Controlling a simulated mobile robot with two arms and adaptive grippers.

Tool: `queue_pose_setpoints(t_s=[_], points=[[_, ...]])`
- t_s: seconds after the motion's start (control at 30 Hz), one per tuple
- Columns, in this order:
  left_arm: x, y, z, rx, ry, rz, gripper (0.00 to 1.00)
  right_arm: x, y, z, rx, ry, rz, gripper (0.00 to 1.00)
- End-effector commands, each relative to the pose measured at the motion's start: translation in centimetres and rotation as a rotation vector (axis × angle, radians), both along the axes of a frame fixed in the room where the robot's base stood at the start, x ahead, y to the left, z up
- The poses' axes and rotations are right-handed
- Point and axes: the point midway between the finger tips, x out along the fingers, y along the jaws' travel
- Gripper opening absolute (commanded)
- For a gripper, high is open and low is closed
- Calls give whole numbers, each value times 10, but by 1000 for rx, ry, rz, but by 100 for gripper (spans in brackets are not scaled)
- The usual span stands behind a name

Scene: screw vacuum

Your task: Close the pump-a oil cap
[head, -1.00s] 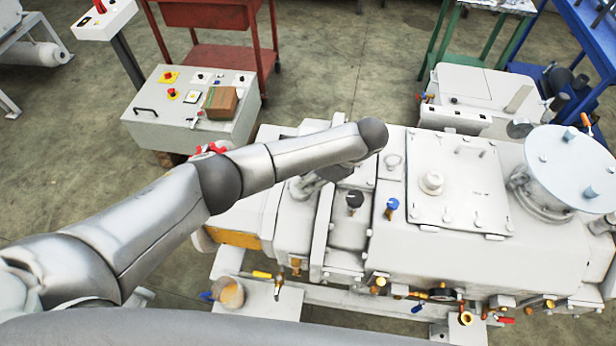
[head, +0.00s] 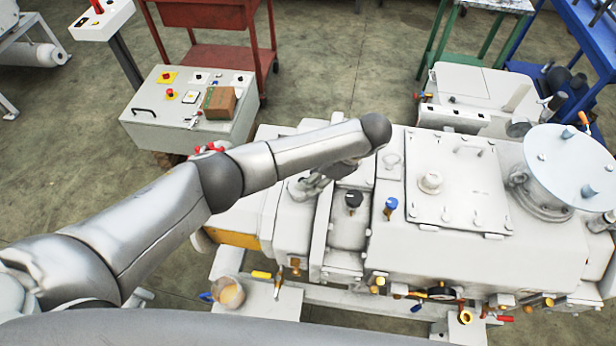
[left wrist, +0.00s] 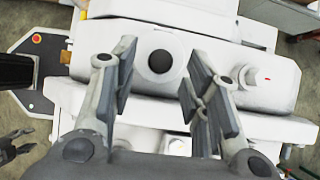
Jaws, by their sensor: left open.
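A black round cap (head: 353,199) stands on top of the white pump (head: 510,262) in the head view. To its right is a blue cap (head: 391,204). My left gripper (head: 322,181) is partly hidden under its own forearm, just left of and behind the black cap. In the left wrist view, my open left gripper (left wrist: 160,80) has its fingers well apart, with a black round cap (left wrist: 160,61) seen between them. I cannot tell how far below the fingertips it is. Nothing is held.
A white round knob (head: 430,182) sits on a bolted lid right of the caps. A large flange (head: 572,160) rises at the far right. A control box (head: 175,127) with buttons and a cardboard box (head: 219,102) stands behind on the left. Valves line the pump's front.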

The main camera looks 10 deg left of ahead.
Motion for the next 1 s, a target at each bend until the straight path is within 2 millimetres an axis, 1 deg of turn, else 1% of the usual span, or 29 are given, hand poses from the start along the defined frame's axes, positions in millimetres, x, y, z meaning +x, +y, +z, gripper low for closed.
queue_pose_setpoints(t_s=[0.2,0.43,0.53,0.7,1.0], points=[[0,-28,43,-3,-5,-3,43,0,1,0,1,-1,-1,43],[1,-41,66,2,-6,-2,43,0,2,0,2,-1,-1,43],[0,-50,78,-1,-5,-3,43,0,2,0,2,-1,-2,43],[-1,-56,88,0,-2,0,43,0,2,0,2,-1,-2,43],[-2,-57,89,0,0,0,43,0,2,0,2,0,-2,43]])
